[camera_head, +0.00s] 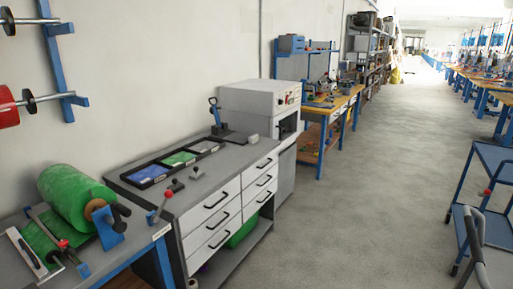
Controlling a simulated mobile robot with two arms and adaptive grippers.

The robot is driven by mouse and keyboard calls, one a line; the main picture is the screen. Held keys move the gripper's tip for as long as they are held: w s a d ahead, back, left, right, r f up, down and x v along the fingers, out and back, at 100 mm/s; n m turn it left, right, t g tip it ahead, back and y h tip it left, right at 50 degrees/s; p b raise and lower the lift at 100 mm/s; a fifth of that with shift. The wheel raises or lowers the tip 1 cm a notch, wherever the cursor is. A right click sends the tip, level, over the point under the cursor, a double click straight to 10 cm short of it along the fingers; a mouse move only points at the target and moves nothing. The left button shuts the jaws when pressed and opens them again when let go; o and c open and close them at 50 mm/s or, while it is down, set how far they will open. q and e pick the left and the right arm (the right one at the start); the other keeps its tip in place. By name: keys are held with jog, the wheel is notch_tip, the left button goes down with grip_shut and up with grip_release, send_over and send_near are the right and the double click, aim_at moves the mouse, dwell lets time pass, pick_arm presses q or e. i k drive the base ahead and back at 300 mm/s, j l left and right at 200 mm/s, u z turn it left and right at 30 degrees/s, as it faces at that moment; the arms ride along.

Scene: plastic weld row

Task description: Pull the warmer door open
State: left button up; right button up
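A light grey box-shaped machine (250,103) stands against the wall at the far end of the grey drawer bench. It looks like the warmer, though no label can be read. Its front faces right and carries a small control panel (290,97) with a red button. Below the panel is a dark area (287,126) in the front. It is too small and too oblique to tell whether this is a door or an opening, or to make out a handle. Neither of my grippers is in view.
The grey bench (207,187) has white drawers and a black tray (170,164) with coloured pieces. A green roll (75,195) lies on the near left bench. A blue cart (490,165) stands at the right edge. The grey aisle floor (365,190) between is clear.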

aim_at(274, 120)
jog(key=i+l+z, duration=0.2)
jog(key=i, duration=0.4)
jog(key=i+j+z, duration=0.2)
jog(key=i, duration=0.35)
jog(key=i+z, duration=0.2)
jog(key=i, duration=0.4)
jog(key=i+j+z, duration=0.2)
jog(key=i, duration=0.4)
